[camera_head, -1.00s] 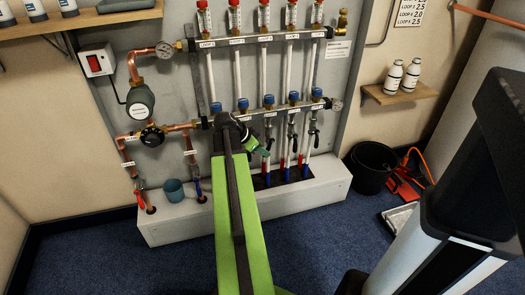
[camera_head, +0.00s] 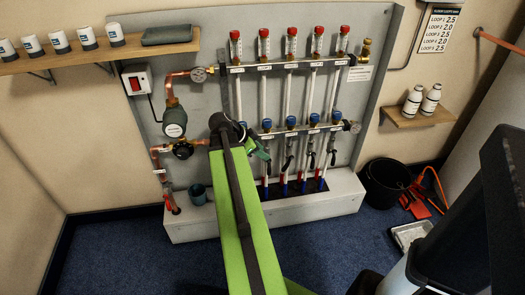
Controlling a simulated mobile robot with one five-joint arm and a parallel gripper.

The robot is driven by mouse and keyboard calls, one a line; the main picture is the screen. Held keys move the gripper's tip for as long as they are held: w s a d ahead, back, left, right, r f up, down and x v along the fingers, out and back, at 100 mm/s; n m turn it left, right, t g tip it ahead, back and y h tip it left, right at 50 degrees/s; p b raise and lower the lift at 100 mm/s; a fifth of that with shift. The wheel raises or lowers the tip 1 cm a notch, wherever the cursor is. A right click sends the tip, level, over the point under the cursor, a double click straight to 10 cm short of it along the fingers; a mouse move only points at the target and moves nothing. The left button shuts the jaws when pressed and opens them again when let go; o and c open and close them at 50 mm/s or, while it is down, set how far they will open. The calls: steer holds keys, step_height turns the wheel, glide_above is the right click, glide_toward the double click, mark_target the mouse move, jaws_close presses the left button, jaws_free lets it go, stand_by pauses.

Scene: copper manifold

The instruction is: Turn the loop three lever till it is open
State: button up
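The copper and steel manifold (camera_head: 300,130) stands against the grey back board, with several columns under red-capped flow meters. The loop three lever, a small black handle (camera_head: 288,161), appears below the middle column's blue cap (camera_head: 290,121). It is too small to tell its angle surely. My gripper (camera_head: 264,153) is at the end of my green arm, left of that lever in the picture, near the second column. A gap shows between them in the picture; depth is unclear. Whether its fingers are open or shut cannot be made out.
Other black levers (camera_head: 310,160) hang close by on the right. A pump (camera_head: 174,122) and pipes stand left. A white plinth (camera_head: 340,197) runs below; a black bucket (camera_head: 384,183) is right. Blue carpet is open in front.

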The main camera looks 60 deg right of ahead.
steer(key=shift+c, duration=1.2)
steer(key=shift+n, duration=0.7)
steer(key=shift+c, duration=1.1)
steer(key=n, duration=0.2)
steer(key=w+n, duration=0.1)
steer(key=n, duration=0.1)
steer(key=w+f+n+t, duration=0.1)
steer(key=n, duration=0.1)
jaws_close()
steer(key=n+t+y, duration=0.1)
steer(key=n, duration=0.5)
glide_toward(287, 165)
steer(key=w+a+r, duration=0.2)
steer(key=w+b+x, duration=0.1)
steer(key=b+x, duration=0.8)
steer(key=x, duration=0.1)
steer(key=shift+s+f, duration=0.2)
